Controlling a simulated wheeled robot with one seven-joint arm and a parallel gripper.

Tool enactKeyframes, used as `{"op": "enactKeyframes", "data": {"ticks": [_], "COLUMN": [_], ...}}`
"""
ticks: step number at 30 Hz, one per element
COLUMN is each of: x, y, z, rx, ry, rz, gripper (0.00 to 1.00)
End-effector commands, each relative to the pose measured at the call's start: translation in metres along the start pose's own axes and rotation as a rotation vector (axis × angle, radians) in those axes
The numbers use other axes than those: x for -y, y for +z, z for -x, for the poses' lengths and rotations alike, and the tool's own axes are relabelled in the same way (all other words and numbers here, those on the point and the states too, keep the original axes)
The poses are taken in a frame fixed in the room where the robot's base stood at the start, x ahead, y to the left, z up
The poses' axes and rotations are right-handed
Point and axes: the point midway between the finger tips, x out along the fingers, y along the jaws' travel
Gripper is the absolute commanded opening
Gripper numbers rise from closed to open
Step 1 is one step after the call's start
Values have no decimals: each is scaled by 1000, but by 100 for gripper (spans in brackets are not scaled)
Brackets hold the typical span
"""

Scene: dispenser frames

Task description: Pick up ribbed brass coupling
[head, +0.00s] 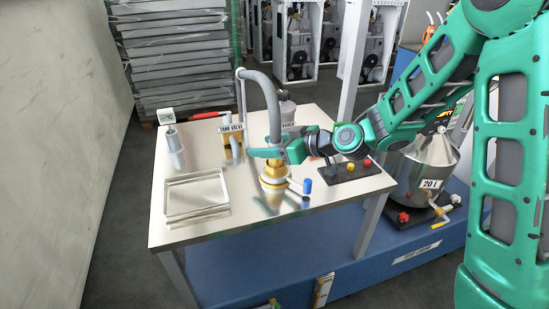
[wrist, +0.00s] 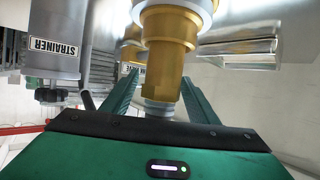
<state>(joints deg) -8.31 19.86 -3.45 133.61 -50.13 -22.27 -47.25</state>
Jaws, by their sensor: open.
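The ribbed brass coupling (head: 273,172) stands upright near the front middle of the metal table, at the lower end of a grey hose (head: 271,95). In the wrist view the coupling (wrist: 172,45) fills the top centre, with a short grey ribbed stub below it in the picture. My gripper (head: 262,150) is at the upper part of the coupling, partly hiding where it meets the hose. In the wrist view the open fingers of my gripper (wrist: 160,90) lie on either side of the coupling's narrow end, with gaps visible. I cannot tell any contact.
A shallow clear tray (head: 168,205) lies at the table's left front. A grey cylinder (head: 174,147) stands behind it. A blue-capped piece (head: 307,186) lies right of the coupling. A black block with knobs (head: 345,172) and a steel 20 L tank (head: 425,165) are farther right.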

Motion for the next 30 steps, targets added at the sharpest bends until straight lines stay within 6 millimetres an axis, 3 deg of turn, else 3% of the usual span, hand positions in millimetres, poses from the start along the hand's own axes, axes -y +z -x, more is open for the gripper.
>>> {"op": "enactKeyframes", "data": {"ticks": [10, 15, 17, 26, 30], "x": [0, 0, 0, 0, 0], "y": [0, 0, 0, -3, -15], "z": [-7, -6, -6, -6, -1], "rx": [1, 1, 1, -2, -5], "ry": [1, 1, 1, 1, 1], "rz": [-1, -1, -1, 1, 3], "gripper": [52, 11, 0, 0, 0]}}
